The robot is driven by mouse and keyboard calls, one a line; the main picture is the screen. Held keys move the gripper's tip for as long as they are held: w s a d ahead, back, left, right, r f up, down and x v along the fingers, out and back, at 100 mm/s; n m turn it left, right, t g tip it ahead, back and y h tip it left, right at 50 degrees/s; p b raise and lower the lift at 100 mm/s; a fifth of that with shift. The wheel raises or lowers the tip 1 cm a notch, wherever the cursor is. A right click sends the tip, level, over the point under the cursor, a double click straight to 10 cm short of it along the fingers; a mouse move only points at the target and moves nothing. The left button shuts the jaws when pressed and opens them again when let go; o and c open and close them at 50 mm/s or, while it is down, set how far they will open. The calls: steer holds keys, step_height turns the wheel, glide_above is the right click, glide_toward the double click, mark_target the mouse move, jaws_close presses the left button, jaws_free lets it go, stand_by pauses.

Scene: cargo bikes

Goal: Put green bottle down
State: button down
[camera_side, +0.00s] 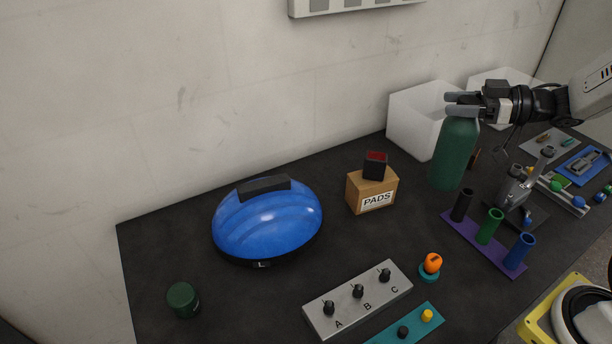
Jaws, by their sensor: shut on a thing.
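The green bottle (455,153) is upright at the right of the dark table, in front of a white bin. My gripper (463,104) reaches in from the right and is shut on the bottle at its top. The gripper's fingers hide the bottle's neck. Whether the bottle's base touches the table or hangs just above it, I cannot tell.
A cardboard PADS box (371,191) stands left of the bottle. A purple rack (484,247) with black, green and blue tubes lies in front. A white bin (411,124) is behind. A blue helmet (267,222) sits left. Dark table (340,241) is bare between.

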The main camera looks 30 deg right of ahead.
mark_target(442, 154)
steer(key=shift+f, duration=3.35)
steer(key=shift+w+f, duration=0.1)
steer(key=shift+f, duration=2.1)
steer(key=shift+f, duration=1.9)
steer(key=shift+c, duration=0.5)
jaws_free()
